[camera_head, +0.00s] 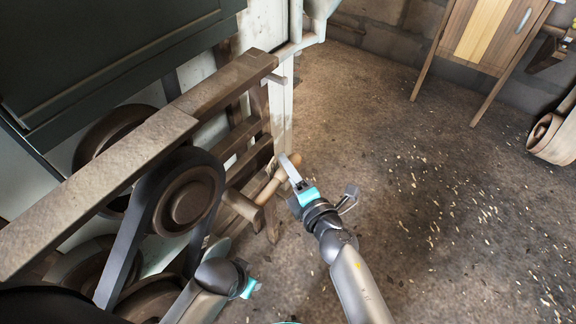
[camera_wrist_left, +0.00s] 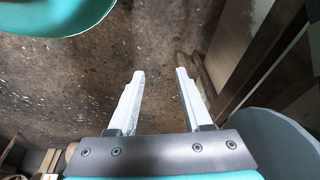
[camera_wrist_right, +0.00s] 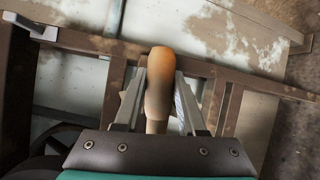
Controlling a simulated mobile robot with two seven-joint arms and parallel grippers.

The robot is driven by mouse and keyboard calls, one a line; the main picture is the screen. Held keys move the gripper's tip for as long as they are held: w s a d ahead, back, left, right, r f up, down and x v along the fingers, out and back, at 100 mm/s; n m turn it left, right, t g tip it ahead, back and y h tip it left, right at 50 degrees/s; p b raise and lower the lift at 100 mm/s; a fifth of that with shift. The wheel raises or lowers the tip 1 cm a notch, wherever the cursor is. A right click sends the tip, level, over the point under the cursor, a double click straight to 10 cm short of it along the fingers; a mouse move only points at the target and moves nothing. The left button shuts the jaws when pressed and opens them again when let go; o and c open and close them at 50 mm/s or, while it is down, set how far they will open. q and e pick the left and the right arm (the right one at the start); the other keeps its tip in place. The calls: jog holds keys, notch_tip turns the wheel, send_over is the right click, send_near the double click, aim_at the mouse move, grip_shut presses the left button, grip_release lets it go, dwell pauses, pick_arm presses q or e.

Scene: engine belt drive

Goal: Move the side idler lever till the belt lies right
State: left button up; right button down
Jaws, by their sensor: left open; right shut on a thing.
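The side idler lever shows as a wooden handle (camera_head: 265,194) beside the frame in the head view. Its rounded orange-brown end (camera_wrist_right: 160,70) stands between the fingers in the right wrist view. My right gripper (camera_head: 287,166) is shut on this handle; its fingers also show in the right wrist view (camera_wrist_right: 159,88). The dark belt (camera_head: 128,245) runs around a brown pulley (camera_head: 187,203) in the head view. The belt's lower run is partly hidden by my left arm. My left gripper (camera_wrist_left: 157,75) is open and empty in the left wrist view, its fingers pointing over the floor.
A rusty beam (camera_head: 150,150) crosses above the pulleys, with a dark green panel (camera_head: 110,60) behind. A wooden cabinet (camera_head: 490,35) stands at the back right. A rolled belt-like object (camera_head: 550,135) lies at the right edge. The concrete floor (camera_head: 400,130) between is open, with scattered chips.

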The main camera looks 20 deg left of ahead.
jog(key=c, duration=0.5)
grip_release()
jog(key=shift+s+d, duration=0.15)
jog(key=shift+d, duration=0.05)
pick_arm(q)
jog(key=shift+g, duration=0.3)
jog(key=s+f+p, duration=0.1)
jog(key=s+f, duration=0.1)
jog(key=f, duration=0.1)
jog(key=a+f+p, duration=0.1)
jog(key=f, duration=0.1)
jog(key=shift+s+f+p, duration=0.1)
jog(key=shift+s+p, duration=0.25)
jog(key=shift+s, duration=0.05)
pick_arm(e)
jog(key=v, duration=1.4)
jog(key=shift+s+d, duration=0.25)
jog(key=shift+s, duration=0.1)
